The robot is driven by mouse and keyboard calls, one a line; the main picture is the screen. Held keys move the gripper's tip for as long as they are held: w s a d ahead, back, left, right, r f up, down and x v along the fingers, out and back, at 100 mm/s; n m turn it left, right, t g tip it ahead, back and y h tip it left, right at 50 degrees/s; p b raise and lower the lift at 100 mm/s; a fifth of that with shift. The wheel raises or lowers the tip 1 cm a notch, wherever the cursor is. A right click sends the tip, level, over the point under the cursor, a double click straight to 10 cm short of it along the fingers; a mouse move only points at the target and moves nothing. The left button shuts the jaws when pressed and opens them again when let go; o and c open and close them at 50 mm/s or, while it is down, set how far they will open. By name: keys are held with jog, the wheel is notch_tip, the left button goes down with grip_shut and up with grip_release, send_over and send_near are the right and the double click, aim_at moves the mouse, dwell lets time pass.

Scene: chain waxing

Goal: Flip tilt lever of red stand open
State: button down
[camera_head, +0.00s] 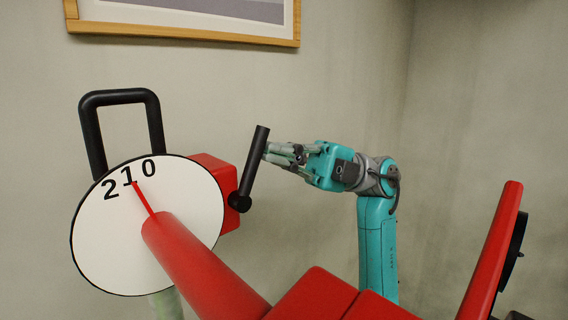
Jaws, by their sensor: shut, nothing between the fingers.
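The red stand (198,262) fills the lower middle, with a red arm running up to a round white dial (110,235). The dial is marked 2, 1, 0, and its red pointer (145,200) points near the 1. A black lever (254,170) sits on the red block (212,172) right of the dial. It rises from a round pivot and leans slightly right. My gripper (268,150) is shut and empty, just right of the lever's upper part. Its fingertips look close to the lever; I cannot tell whether they touch.
A black loop handle (122,97) stands up behind the dial. A red panel (492,250) with a dark round part behind it rises at the right. A framed picture (190,25) hangs on the wall above. Open space lies between my arm and the right panel.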

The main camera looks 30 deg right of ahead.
jog(key=shift+s+a+r+h, duration=0.2)
jog(key=shift+a+r+h, duration=0.35)
jog(key=shift+a+h, duration=0.15)
jog(key=shift+r, duration=0.1)
dwell(0.4)
